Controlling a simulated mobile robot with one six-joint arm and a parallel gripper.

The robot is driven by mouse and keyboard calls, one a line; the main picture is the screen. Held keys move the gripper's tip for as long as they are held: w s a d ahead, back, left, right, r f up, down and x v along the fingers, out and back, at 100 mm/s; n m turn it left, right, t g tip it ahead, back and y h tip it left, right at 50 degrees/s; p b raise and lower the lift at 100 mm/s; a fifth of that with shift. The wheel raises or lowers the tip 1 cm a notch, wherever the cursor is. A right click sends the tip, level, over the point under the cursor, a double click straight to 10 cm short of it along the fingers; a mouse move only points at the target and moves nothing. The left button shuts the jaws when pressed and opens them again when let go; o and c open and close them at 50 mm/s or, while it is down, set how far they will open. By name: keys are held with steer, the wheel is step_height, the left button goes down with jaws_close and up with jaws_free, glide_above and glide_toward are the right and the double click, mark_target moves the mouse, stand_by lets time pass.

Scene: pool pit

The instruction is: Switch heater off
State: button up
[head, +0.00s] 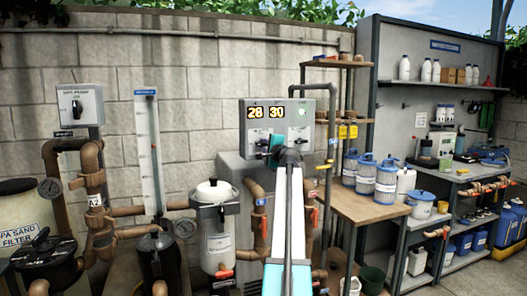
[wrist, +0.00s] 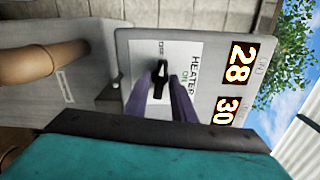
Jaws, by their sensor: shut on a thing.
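The heater panel (head: 315,112) is a grey box with orange displays reading 28 and 30. In the wrist view the panel (wrist: 142,48) appears turned sideways, with the word HEATER and small ON and OFF marks around a black knob (wrist: 159,78). The knob's long side runs roughly up and down in that picture, its upper end towards the small mark that looks like OFF. My gripper (wrist: 166,88) has its two purple-grey fingers shut on the knob from either side. In the head view my gripper (head: 277,147) is at the panel's lower part and hides the knob.
A pump switch box (head: 80,105) stands on the left above brown pipes (head: 95,180). A white-lidded canister (head: 215,235) is left of my arm. A wooden bench (head: 360,207) with blue-lidded tubs (head: 387,180) stands to the right. Pipes run close below the panel.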

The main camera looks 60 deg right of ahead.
steer(key=shift+d+r+n+b, duration=0.1)
steer(key=shift+r+n+b, duration=0.1)
steer(key=shift+n+b, duration=0.7)
steer(key=o, duration=0.8)
steer(key=shift+f, duration=0.1)
steer(key=shift+f, duration=0.1)
steer(key=shift+s+a, duration=0.25)
steer(key=shift+a, duration=0.05)
steer(key=v, duration=0.6)
steer(key=shift+s+a+p, duration=0.1)
steer(key=shift+p, duration=0.3)
